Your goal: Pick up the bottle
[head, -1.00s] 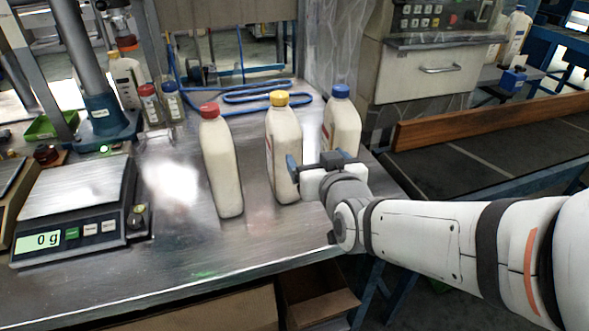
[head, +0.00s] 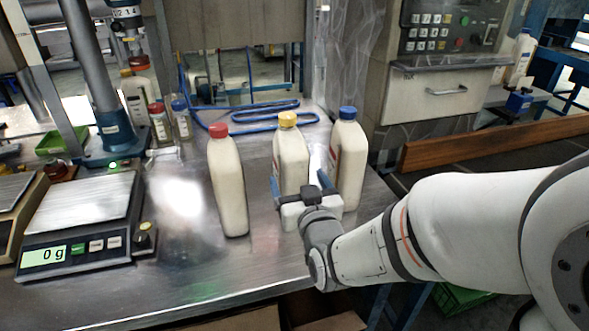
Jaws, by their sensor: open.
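Three cream bottles stand upright on the steel table. The red-capped bottle (head: 228,185) is on the left, the yellow-capped bottle (head: 290,155) in the middle and the blue-capped bottle (head: 348,160) on the right. My gripper (head: 298,182) is open, in front of the yellow-capped bottle, with its blue fingertips pointing towards it. The left fingertip overlaps the bottle's left edge and the right one shows near the gap to the blue-capped bottle. The gripper hides the lower part of the yellow-capped bottle. I cannot tell whether the fingers touch it.
A scale (head: 85,205) reading 0 g is on the left of the steel table (head: 180,265). A control box (head: 440,85) stands at the back right. The table between scale and red-capped bottle is clear.

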